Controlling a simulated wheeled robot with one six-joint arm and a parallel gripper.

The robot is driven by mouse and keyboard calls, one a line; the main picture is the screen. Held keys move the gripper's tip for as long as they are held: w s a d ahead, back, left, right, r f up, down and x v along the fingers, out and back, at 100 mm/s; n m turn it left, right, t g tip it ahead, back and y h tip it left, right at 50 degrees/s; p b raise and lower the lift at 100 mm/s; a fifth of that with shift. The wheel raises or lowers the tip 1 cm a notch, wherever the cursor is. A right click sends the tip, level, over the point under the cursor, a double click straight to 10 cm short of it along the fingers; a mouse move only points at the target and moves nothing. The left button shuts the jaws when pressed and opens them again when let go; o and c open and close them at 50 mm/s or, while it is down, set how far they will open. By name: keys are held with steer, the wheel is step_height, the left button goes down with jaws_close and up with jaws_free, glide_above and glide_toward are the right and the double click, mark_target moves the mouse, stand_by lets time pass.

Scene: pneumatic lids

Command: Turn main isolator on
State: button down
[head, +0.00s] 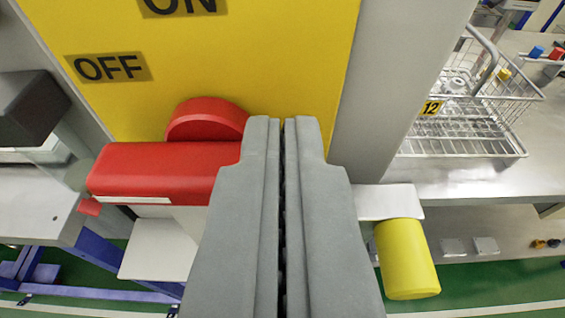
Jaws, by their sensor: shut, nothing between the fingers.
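The main isolator's red handle (150,170) shows left of centre in the head view, with a rounded red hub (205,122) behind it. The handle lies roughly horizontal and extends to the left, below the OFF label (108,67). The ON label (182,5) is at the top, partly cut off. Both labels are on a yellow panel (270,50). My gripper (283,125) is shut and empty, in front of the panel and just right of the hub. It hides the handle's right end; I cannot tell whether they touch.
A yellow cylinder (407,258) sticks out at the lower right. A wire basket (470,130) tagged 12 stands on a grey bench (440,180) at the right. A dark box (32,107) is at the left edge. Blue framework (95,262) stands at the lower left.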

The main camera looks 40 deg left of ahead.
steer(key=shift+w+d+f+m, duration=0.2)
steer(key=shift+f+m, duration=0.15)
steer(key=shift+m, duration=0.45)
stand_by(0.4)
steer(key=f+m+y, duration=0.1)
steer(key=f+m, duration=0.1)
steer(key=m, duration=0.2)
steer(key=f+m+y, duration=0.1)
steer(key=m+y, duration=0.1)
steer(key=m, duration=0.2)
steer(key=f+m+y, duration=0.1)
steer(key=f+m, duration=0.1)
steer(key=m, duration=0.2)
steer(key=shift+s+a+f+g+y, duration=0.25)
steer(key=shift+f+g+y, duration=0.05)
steer(key=shift+f+g, duration=0.1)
steer(key=shift+a, duration=0.1)
stand_by(0.6)
steer(key=shift+s, duration=0.1)
